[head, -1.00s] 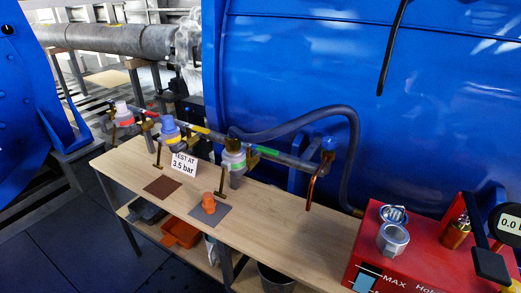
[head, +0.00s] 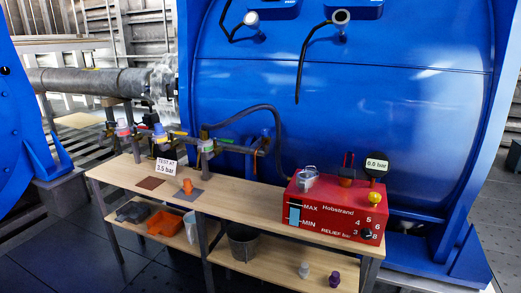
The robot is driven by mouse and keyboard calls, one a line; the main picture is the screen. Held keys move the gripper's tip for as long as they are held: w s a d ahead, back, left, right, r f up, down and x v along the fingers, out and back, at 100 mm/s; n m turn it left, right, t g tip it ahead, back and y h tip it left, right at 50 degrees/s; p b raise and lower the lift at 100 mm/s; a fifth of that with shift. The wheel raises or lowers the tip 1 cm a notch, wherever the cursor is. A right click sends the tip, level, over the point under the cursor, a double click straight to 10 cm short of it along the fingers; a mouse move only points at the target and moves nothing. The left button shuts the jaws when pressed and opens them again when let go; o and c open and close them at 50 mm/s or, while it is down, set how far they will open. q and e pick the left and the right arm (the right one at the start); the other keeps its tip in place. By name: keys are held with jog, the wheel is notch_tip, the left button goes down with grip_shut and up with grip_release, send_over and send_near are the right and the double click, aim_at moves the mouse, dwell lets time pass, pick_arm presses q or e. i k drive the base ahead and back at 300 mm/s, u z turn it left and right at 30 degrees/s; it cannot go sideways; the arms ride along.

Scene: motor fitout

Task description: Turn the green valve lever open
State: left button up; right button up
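A narrow green strip (head: 226,141) shows on the horizontal pipe run behind the bench, just right of the rightmost capped fitting (head: 206,146). It looks like the green valve lever and lies roughly along the pipe, but it is too small for me to tell its exact shape or turn. A yellow strip (head: 179,133) sits further left on the same pipe. A blue-capped fitting (head: 160,133) and a pink-topped fitting (head: 122,128) stand to the left. Neither of my grippers is in view.
The wooden bench (head: 240,203) carries a "TEST AT 3.5 bar" card (head: 166,166), an orange plug (head: 187,187) and a red pump box (head: 335,212) with a 0.0 bar gauge (head: 376,165). A dark hose (head: 270,110) arches behind. Floor in front is clear.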

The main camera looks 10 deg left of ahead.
aim_at(223, 140)
jog(key=z, duration=0.7)
jog(key=i, duration=1.4)
jog(key=u, duration=0.35)
